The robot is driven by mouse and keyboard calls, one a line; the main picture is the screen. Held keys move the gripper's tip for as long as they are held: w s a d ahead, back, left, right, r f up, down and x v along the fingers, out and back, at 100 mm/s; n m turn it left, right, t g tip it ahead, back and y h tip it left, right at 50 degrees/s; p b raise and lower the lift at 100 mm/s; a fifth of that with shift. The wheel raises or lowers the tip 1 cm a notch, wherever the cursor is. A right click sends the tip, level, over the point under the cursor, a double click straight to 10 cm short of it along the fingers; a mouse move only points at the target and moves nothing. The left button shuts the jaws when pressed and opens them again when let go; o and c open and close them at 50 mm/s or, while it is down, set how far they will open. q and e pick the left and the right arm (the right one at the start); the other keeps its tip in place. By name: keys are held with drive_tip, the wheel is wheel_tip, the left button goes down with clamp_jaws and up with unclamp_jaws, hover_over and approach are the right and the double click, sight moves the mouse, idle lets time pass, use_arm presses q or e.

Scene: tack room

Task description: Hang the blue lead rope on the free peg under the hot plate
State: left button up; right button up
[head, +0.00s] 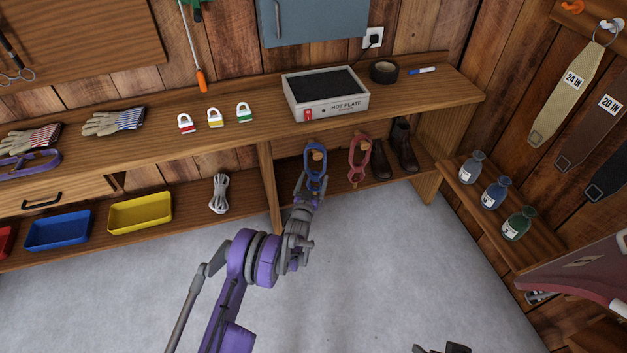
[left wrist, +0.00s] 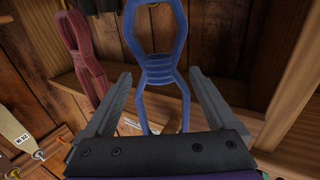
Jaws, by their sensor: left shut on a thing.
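The blue lead rope (head: 323,177) is a looped bundle, upright under the hot plate (head: 335,101). My left gripper (head: 309,184) is shut on its lower part; the rope also shows between the fingers in the left wrist view (left wrist: 160,72). A wooden peg (head: 317,155) shows inside the rope's upper loop in the head view. I cannot tell whether the loop is over the peg or only in front of it. A red rope (head: 354,174) hangs on another peg just right. A dark part of my right gripper (head: 444,348) shows at the bottom edge; its fingers are unclear.
Dark boots (head: 403,147) stand on the lower shelf right of the red rope. A wooden upright (head: 268,185) is close left of my left gripper. A grey rope bundle (head: 219,194) and trays (head: 140,213) are further left. The floor in front is clear.

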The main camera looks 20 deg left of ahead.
use_arm(q)
drive_tip(key=o, duration=1.4)
drive_tip(key=shift+f, duration=0.1)
drive_tip(key=s, duration=1.1)
wheel_tip(320, 180, up, 10)
drive_tip(key=d+g, duration=0.2)
drive_tip(key=g, duration=0.1)
drive_tip(key=s+d+r+g, duration=0.2)
drive_tip(key=s+r+g, duration=0.2)
drive_tip(key=s+r, duration=0.4)
drive_tip(key=s+d+g+h, duration=0.15)
drive_tip(key=s+g, duration=0.45)
drive_tip(key=s, duration=2.6)
drive_tip(key=shift+m, duration=0.4)
drive_tip(key=r+p, duration=0.6)
drive_tip(key=w+r+p, duration=0.1)
drive_tip(key=r+p, duration=0.5)
drive_tip(key=r, duration=0.1)
drive_tip(key=w+r+p, duration=0.1)
drive_tip(key=r+p, duration=0.4)
drive_tip(key=r, duration=0.2)
drive_tip(key=shift+d+p, duration=0.15)
drive_tip(key=shift+p, duration=0.25)
use_arm(e)
wheel_tip(320, 180, up, 20)
drive_tip(key=w, duration=0.1)
drive_tip(key=shift+w+t, duration=0.4)
